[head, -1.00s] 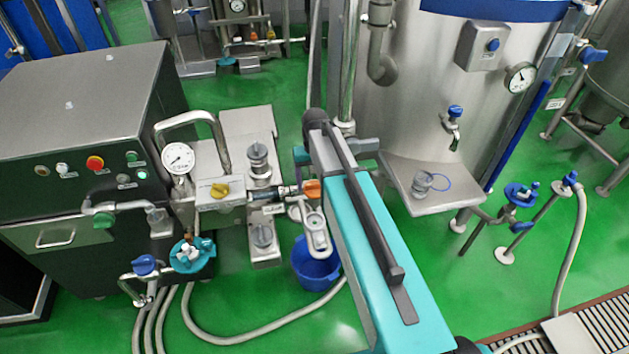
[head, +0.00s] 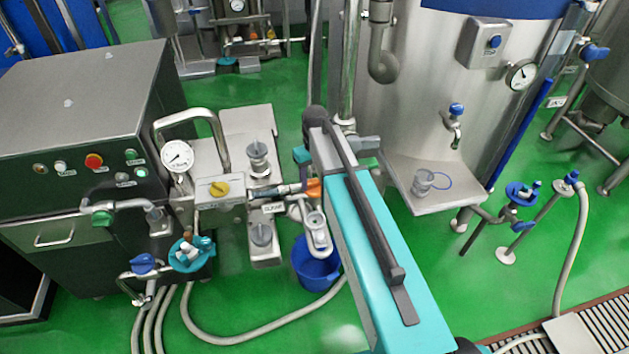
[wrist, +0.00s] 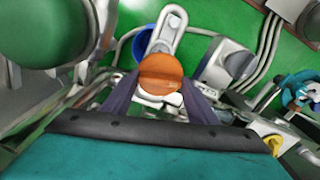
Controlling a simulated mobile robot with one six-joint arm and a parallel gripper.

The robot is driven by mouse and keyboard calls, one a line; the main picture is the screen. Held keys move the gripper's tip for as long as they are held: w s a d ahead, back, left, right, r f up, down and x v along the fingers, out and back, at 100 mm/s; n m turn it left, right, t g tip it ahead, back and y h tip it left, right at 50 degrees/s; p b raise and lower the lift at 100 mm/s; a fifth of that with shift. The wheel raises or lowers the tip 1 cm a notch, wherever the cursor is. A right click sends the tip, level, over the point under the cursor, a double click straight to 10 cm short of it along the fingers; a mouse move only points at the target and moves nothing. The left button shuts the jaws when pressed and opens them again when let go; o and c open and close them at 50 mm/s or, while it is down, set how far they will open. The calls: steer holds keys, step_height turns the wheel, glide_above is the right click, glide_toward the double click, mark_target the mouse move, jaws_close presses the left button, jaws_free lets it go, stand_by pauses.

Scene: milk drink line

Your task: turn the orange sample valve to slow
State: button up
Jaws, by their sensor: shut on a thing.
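The orange sample valve (head: 314,188) sits at the right end of the steel pipe assembly, partly hidden behind my arm in the head view. In the wrist view its round orange knob (wrist: 160,74) lies between my two dark fingers. My gripper (wrist: 158,88) is shut on the knob, one finger on each side. The fingers are mostly hidden by my arm in the head view. A white label plate (head: 274,208) stands beside the valve, its lettering too small to read surely. The knob's exact setting cannot be told.
A blue bucket (head: 315,264) stands on the floor below the valve. A yellow knob (head: 219,188) and a pressure gauge (head: 178,156) are to the left. A large steel tank (head: 420,100) with a shelf (head: 445,199) is to the right. Hoses cross the green floor.

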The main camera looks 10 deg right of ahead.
mark_target(315, 182)
steer(key=shift+n+b, duration=0.35)
steer(key=shift+n, duration=1.15)
steer(key=o, duration=1)
steer(key=shift+o, duration=0.2)
steer(key=shift+r, duration=0.15)
step_height(315, 182, up, 14)
steer(key=b, duration=0.3)
steer(key=shift+f, duration=0.25)
